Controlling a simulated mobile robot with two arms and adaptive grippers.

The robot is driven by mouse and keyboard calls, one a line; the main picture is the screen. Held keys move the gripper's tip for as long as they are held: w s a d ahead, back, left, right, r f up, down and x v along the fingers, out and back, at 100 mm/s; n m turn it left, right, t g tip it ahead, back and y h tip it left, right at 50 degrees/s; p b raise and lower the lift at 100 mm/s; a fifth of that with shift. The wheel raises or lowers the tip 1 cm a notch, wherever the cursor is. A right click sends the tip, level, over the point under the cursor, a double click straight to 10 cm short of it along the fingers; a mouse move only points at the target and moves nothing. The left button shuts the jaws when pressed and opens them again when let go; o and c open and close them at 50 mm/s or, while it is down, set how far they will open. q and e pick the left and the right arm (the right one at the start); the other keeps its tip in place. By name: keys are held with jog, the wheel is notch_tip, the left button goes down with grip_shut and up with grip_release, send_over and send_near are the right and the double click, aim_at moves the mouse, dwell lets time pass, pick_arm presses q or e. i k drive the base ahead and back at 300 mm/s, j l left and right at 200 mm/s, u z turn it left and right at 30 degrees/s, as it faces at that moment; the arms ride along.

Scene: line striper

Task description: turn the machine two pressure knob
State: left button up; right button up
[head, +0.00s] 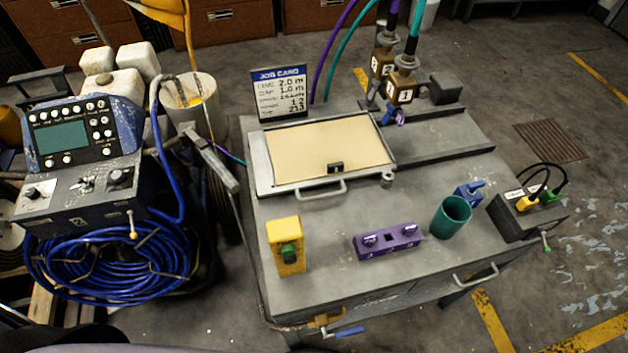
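A line striper machine (85,125) stands at the left with a blue control panel and a dark screen (63,136) among several small round buttons. Below the screen, its sloped grey lower panel (75,207) carries a black knob (119,177) at the right, a small switch (83,184) in the middle and another black knob (32,192) at the left. The lettering is too small to read, so I cannot tell which knob is for pressure or confirm the machine's number. Neither of my grippers is in view.
A grey workbench (330,255) fills the middle, with a job card (281,92), a yellow block (286,245), a purple block (388,242) and a green cup (451,216). A coiled blue hose (110,265) hangs below the machine's panel. Open floor lies to the right.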

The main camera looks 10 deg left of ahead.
aim_at(31, 194)
jog(key=u, duration=1.5)
